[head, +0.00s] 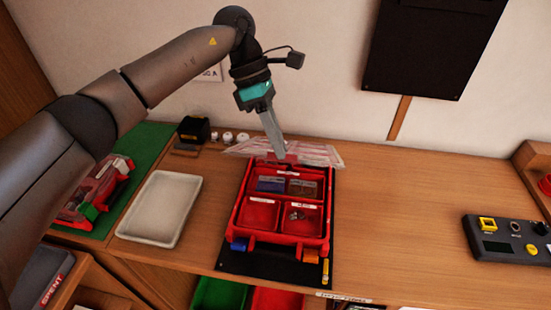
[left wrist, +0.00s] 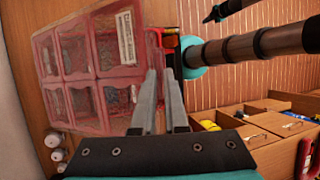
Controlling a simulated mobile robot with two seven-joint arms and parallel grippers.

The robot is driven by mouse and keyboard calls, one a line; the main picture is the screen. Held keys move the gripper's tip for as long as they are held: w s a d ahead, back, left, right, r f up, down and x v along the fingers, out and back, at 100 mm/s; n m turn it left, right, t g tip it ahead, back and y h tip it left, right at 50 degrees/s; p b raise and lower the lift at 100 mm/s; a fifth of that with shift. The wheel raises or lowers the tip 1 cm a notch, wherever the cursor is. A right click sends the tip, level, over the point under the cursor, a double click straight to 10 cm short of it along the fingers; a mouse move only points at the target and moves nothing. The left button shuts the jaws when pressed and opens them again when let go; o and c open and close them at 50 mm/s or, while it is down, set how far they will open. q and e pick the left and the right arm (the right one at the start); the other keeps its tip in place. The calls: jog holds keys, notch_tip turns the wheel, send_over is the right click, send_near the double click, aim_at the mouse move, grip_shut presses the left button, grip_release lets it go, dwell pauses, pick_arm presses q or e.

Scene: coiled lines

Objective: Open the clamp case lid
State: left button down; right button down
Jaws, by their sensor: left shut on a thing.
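The red clamp case (head: 277,238) sits on a black mat in the middle of the bench, its divided compartments uncovered. Its clear lid (head: 318,154) is swung back at the rear, toward the wall. A blue latch (head: 239,244) and an orange latch (head: 310,252) are at the front. My left gripper (head: 280,155) points down at the lid and is shut on it; the exact contact is hard to see. The clear, pink-tinted lid (left wrist: 85,65) also shows in the left wrist view, beside my gripper (left wrist: 160,75). My right gripper cannot be made out.
A white tray (head: 160,208) stands left of the case. Another red case (head: 95,190) is on a green mat farther left. Small white pots (head: 228,137) stand behind. A grey control box (head: 508,240) is at right; the bench between is clear.

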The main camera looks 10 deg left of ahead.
pick_arm(q)
jog(key=shift+w, duration=0.4)
jog(key=shift+a, duration=0.1)
jog(key=c, duration=1.4)
grip_release()
jog(key=o, duration=0.4)
jog(key=shift+w+f, duration=0.15)
jog(key=shift+w, duration=0.15)
jog(key=shift+s, duration=0.1)
jog(key=v, duration=1.5)
jog(key=shift+r+b, duration=0.2)
jog(key=shift+b, duration=0.2)
jog(key=shift+d+f, duration=0.1)
jog(key=shift+d, duration=0.1)
